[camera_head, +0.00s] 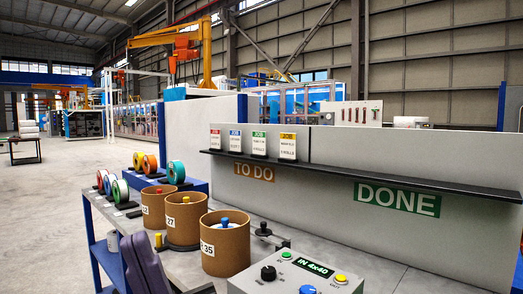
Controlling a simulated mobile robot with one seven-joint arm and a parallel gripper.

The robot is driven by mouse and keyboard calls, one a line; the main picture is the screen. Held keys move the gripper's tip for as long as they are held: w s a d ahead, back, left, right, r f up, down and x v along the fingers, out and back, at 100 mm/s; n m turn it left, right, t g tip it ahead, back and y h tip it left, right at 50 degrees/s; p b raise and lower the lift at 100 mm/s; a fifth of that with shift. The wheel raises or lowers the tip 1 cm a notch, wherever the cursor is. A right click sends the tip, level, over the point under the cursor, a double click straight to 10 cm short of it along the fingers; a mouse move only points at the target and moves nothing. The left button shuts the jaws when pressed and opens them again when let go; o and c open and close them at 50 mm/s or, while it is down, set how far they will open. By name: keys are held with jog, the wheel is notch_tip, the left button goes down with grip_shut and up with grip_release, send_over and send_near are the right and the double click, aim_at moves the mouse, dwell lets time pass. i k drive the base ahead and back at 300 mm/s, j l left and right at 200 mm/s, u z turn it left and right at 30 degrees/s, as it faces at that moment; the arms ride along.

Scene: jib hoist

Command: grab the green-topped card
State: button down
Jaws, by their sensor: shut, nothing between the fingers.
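The green-topped card (259,141) stands upright on the black ledge (360,176), above the TO DO label. It is third from the left in a row of cards. The blue-topped card (235,138) is on its left and the yellow-topped card (288,147) on its right. The red-topped card (215,138) is at the row's left end. My gripper (138,262) shows as two dark fingers close together at the lower left. It is shut and empty, well apart from the cards, and its lower part is cut off by the frame.
Three brown drums (226,246) stand on the grey bench between my gripper and the ledge. A control box (297,274) with knobs and a lit display is at the front. Coloured spools (150,165) stand at the left. The ledge is bare above the DONE label (397,199).

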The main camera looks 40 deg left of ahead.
aim_at(259, 138)
jog(key=j+u, duration=0.15)
jog(key=j, duration=1.55)
